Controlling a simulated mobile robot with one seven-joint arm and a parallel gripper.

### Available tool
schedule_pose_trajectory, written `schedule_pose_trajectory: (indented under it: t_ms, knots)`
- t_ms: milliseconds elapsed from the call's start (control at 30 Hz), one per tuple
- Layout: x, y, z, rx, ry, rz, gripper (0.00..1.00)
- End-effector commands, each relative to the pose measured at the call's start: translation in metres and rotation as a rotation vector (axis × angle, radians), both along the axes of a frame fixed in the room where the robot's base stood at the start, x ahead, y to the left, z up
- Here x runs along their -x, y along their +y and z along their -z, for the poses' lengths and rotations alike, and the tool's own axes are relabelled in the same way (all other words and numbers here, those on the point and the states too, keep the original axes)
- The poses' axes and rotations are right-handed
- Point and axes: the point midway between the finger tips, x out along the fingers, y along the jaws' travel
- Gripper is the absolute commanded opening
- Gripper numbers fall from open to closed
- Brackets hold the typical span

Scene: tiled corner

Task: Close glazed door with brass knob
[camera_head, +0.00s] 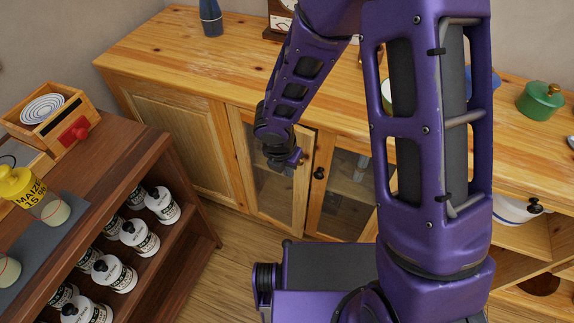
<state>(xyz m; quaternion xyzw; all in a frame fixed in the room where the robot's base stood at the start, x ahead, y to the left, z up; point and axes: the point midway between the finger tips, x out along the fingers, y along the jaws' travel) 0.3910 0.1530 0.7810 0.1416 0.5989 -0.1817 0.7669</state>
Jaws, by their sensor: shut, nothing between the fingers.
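The glazed door (241,160) is a wooden frame with a glass pane, in the front of the long wooden cabinet. It stands at or close to the cabinet front; I cannot tell whether a small gap is left. A small brass-coloured spot by its right upright, beside my fingers, looks like the brass knob (302,158). My gripper (287,166) is shut and empty in front of the upper right of this door. I cannot tell whether it touches the door. My forearm and gripper hide part of the pane and the upper frame.
A second glazed door (314,205) with a black knob (320,173) is just right. A solid panel door (183,150) is left. A dark shelf unit (150,160) with several white jars stands at left front. A green pot (540,100) and blue bottle (211,18) are on the cabinet top.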

Motion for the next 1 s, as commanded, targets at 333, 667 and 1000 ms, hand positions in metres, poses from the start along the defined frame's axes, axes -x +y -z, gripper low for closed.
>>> schedule_pose_trajectory:
  t_ms: [333,667,1000]
  knots:
    - [-0.033,-0.017,0.028,-0.001,0.0,0.004,0.0]
    - [-0.043,-0.021,0.029,0.0,0.0,-0.001,0.0]
    - [-0.049,-0.032,0.026,-0.001,0.0,-0.014,0.0]
